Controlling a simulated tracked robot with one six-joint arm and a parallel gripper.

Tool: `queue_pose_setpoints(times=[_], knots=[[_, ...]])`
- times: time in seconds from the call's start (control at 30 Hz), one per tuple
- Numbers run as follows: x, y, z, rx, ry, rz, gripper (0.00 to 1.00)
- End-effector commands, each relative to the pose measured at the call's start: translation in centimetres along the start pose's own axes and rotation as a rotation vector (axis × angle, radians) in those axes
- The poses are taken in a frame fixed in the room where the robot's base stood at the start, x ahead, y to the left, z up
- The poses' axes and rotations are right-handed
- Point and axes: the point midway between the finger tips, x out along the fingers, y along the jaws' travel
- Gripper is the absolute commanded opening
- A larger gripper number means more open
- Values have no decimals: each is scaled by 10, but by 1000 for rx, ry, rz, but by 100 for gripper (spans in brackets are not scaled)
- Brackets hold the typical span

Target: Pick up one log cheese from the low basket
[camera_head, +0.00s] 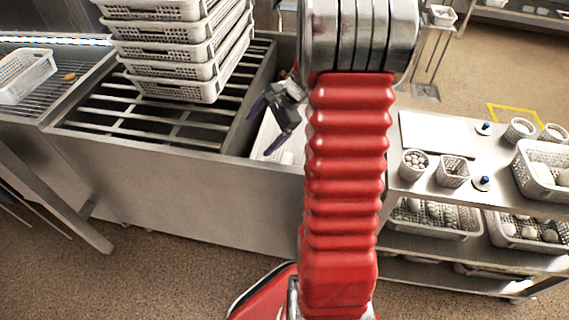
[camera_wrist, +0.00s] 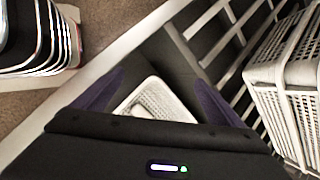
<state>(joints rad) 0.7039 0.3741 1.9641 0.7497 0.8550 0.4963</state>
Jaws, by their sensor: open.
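My gripper (camera_head: 268,127) is open, with its two purple fingers pointing down into the metal bay beside the basket stack. It also shows in the wrist view (camera_wrist: 158,80), with nothing held between the fingers. A white perforated basket (camera_wrist: 150,88) lies low between and beyond the fingers in the wrist view. Its near part is hidden by the gripper body. A white patch of it (camera_head: 268,140) shows under the gripper in the head view, partly hidden by the fingers and my arm. I cannot make out any log cheese in it.
A tall stack of white baskets (camera_head: 172,52) stands on the slatted rack left of my gripper, and shows close on the right in the wrist view (camera_wrist: 284,75). The bay's metal front wall (camera_head: 180,185) is near. A shelf unit (camera_head: 430,188) with cups and filled baskets stands right.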

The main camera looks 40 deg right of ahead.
Motion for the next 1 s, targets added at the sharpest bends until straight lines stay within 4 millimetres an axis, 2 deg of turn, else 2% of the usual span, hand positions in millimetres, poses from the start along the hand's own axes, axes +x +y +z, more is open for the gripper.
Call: queue_pose_setpoints(times=[0.03,0.37,0.7,0.9,1.0], knots=[[6,1,-15,52,-6,-7,91],[36,10,-101,372,-44,-72,91],[69,39,-191,705,-86,-146,91],[84,58,-231,861,-107,-184,91],[88,63,-241,899,-112,-194,91]])
